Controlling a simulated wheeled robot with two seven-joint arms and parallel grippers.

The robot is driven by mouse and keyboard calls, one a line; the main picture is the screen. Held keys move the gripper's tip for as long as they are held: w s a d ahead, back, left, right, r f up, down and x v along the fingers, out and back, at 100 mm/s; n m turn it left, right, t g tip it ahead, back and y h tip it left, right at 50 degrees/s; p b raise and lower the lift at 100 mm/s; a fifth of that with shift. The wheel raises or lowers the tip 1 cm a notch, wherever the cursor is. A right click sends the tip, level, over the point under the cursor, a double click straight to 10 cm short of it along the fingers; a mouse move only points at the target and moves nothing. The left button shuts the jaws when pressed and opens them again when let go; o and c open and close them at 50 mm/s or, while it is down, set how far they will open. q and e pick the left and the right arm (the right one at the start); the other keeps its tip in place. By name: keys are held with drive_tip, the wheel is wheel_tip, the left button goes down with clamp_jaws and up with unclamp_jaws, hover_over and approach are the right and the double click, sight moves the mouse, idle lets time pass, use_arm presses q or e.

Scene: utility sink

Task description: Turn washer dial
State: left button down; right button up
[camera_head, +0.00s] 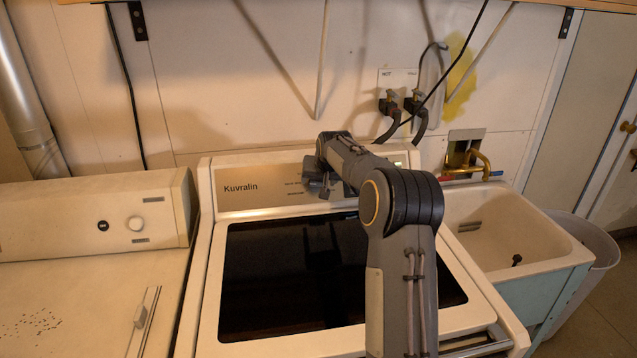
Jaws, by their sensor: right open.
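The washer (208,290) stands in the middle, a cream machine with a dark glass lid and a back panel (240,200) marked "Kuvralin". My right arm reaches over the lid from the lower right to this panel. My right gripper (318,188) is open at the panel, just right of the lettering. The washer's dial cannot be made out; the gripper and arm cover that part of the panel. I cannot tell whether the fingers touch anything. My left gripper is not in view.
A utility sink (570,262) with a brass faucet (482,160) is at the right, beside a bin (603,250). Hose valves (390,104) are on the wall behind. A shelf edge runs along the top.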

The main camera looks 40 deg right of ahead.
drive_tip(key=b+v, duration=0.1)
drive_tip(key=v, duration=0.5)
drive_tip(key=shift+s+a, duration=0.1)
idle(0.3)
